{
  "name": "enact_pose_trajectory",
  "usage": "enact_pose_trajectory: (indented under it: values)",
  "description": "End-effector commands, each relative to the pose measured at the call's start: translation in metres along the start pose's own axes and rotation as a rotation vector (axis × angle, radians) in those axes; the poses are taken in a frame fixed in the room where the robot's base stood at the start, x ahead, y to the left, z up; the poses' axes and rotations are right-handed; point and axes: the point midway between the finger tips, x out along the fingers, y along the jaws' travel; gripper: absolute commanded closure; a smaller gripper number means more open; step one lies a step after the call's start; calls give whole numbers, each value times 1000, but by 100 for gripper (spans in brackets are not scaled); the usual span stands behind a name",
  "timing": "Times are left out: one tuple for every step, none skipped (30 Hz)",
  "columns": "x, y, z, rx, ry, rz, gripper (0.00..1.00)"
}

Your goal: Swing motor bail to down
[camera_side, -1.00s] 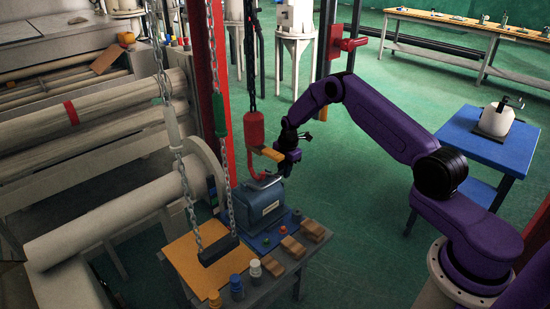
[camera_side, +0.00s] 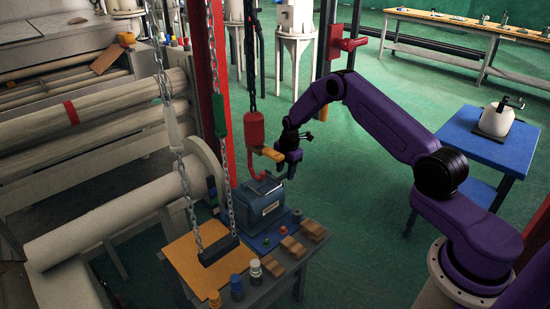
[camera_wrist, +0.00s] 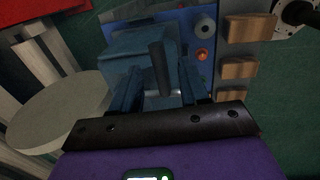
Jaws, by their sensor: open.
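The motor (camera_side: 262,204) is a blue-grey box with a pale label, on the blue-topped bench below the hook. My gripper (camera_side: 287,168) is above the motor's right rear side, pointing down. In the wrist view my gripper (camera_wrist: 160,92) is open, one finger on each side of a dark rounded bar (camera_wrist: 158,66), which seems to be the bail's grip. I cannot tell whether the fingers touch it. The motor's housing (camera_wrist: 140,45) shows behind it. In the side view the bail is too small and partly hidden to tell its angle.
A red hoist block (camera_side: 254,130) with a hook hangs left of my gripper, very close. Chains carry a dark bar (camera_side: 218,250) over a yellow board (camera_side: 183,262). Brown blocks (camera_side: 292,247) and coloured knobs line the bench's front.

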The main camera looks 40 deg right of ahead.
Motion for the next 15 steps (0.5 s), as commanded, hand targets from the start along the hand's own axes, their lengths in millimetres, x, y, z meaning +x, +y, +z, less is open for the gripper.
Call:
enact_pose_trajectory:
  values:
    - [-6,0,0,0,0,2,55]
    - [-8,0,0,0,0,1,55]
    - [-11,0,0,0,0,0,55]
    - [-14,0,0,0,0,0,55]
    - [-17,0,0,0,0,1,55]
    - [-20,0,0,0,0,1,55]
    - [-22,0,0,0,0,1,55]
    - [-25,0,0,0,0,1,55]
    - [-28,0,0,0,0,1,55]
    - [-31,0,0,0,0,1,55]
    - [-33,0,0,0,0,2,55]
    - [-37,1,0,0,-1,2,55]
    - [-40,1,0,0,-1,2,55]
    - [-42,0,0,0,0,1,55]
    - [-44,0,0,0,0,0,55]
